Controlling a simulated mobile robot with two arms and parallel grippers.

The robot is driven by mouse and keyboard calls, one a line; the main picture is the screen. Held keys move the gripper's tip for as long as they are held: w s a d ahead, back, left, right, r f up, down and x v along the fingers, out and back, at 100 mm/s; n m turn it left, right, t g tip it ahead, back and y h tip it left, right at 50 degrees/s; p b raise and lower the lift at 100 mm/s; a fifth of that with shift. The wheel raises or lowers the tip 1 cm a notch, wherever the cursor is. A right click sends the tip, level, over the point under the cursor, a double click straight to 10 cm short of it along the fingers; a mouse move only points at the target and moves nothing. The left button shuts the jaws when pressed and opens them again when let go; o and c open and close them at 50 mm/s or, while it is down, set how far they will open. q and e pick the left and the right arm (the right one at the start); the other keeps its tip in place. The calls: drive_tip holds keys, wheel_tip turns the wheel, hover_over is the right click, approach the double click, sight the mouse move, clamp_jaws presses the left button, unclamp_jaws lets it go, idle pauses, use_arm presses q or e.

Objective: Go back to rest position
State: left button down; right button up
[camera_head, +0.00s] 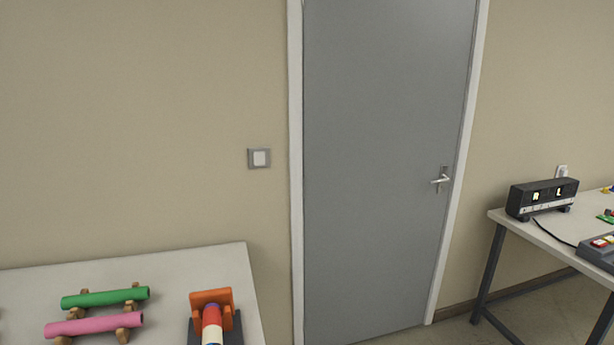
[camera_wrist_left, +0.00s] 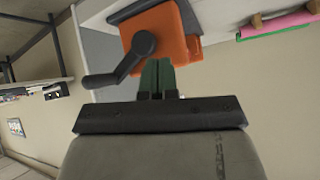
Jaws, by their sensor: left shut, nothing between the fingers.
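My left gripper (camera_wrist_left: 157,80) shows only in the left wrist view, with its two dark fingers together and nothing between them. Just beyond the fingertips in that picture is an orange device (camera_wrist_left: 171,32) with a dark crank handle (camera_wrist_left: 119,67). I cannot tell whether the fingers touch it. In the head view an orange device (camera_head: 210,297) with a red, white and blue cylinder stands at the right end of the left table (camera_head: 190,262). Neither gripper shows in the head view, and my right gripper is in no view.
A green roll (camera_head: 105,298) and a pink roll (camera_head: 93,325) lie on wooden supports on the left table. A closed grey door (camera_head: 385,170) is ahead, with a wall switch (camera_head: 259,158) beside it. A right table (camera_head: 548,231) holds a black box (camera_head: 542,198) and a grey panel (camera_head: 598,250).

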use_arm(q)
drive_tip(key=s+f+g, duration=0.5)
drive_tip(key=s+g, duration=0.1)
drive_tip(key=s, duration=0.6)
wheel_tip(320, 180, down, 25)
drive_tip(key=g, duration=0.1)
drive_tip(key=s+a+f+g, duration=0.1)
drive_tip(key=s+a+f, duration=0.2)
drive_tip(key=s+f, duration=1.3)
drive_tip(key=shift+s+a+f+m+g, duration=0.15)
drive_tip(key=shift+f+m+g, duration=0.2)
drive_tip(key=shift+f, duration=0.25)
